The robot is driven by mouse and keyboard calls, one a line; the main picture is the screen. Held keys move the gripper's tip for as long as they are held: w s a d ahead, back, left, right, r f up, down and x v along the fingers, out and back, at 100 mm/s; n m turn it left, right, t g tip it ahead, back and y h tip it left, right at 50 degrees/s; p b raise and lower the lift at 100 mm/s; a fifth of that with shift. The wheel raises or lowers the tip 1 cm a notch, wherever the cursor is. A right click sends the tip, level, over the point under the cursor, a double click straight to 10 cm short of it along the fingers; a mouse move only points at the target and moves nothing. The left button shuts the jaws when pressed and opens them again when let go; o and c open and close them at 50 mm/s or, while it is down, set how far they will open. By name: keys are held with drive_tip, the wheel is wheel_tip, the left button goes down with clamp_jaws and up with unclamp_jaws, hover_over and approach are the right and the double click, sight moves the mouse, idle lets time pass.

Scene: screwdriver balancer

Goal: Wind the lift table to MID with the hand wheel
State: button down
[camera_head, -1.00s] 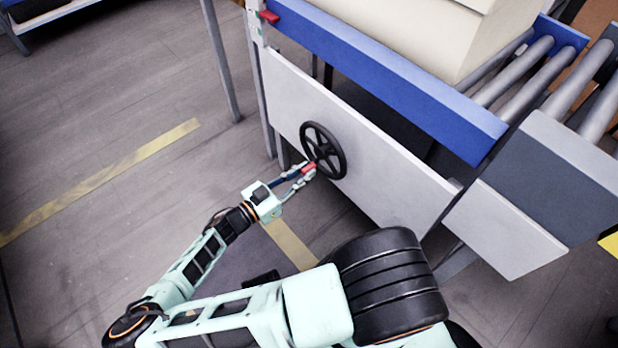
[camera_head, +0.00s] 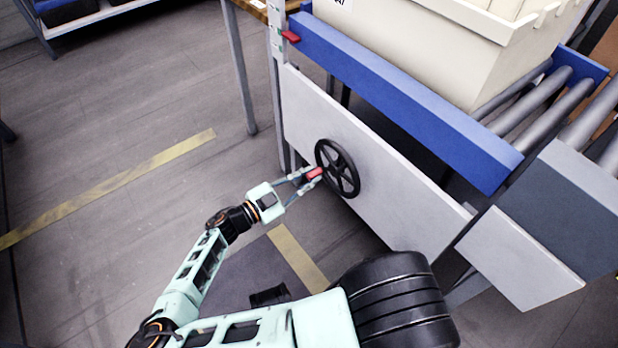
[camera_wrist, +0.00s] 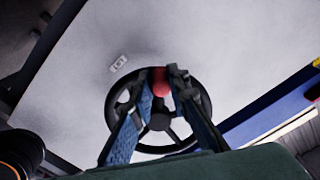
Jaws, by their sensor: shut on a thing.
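The black spoked hand wheel (camera_head: 349,181) is mounted on the white front panel (camera_head: 400,205) of the lift table. My gripper (camera_head: 313,175) is shut on the wheel's red handle (camera_head: 315,173), which is left of the hub in the head view. In the wrist view the red handle (camera_wrist: 160,83) sits between my fingertips, with the wheel (camera_wrist: 201,94) behind. The lift table's blue edge (camera_head: 400,95) is above the panel. A red pointer (camera_head: 291,37) at its left end is beside a post with a pale scale (camera_head: 277,45); its marks are too small to read.
A cream crate (camera_head: 420,50) stands on the lift table. Roller conveyor sections (camera_head: 545,100) adjoin on the right. A table leg (camera_head: 240,80) stands left of the post. The floor to the left is open, with yellow tape (camera_head: 120,185) on it.

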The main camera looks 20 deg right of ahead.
drive_tip(key=shift+r, duration=0.1)
drive_tip(key=c, duration=1.8)
unclamp_jaws()
drive_tip(key=shift+c, duration=0.2)
drive_tip(key=v, duration=1.2)
drive_tip(key=shift+a, duration=0.1)
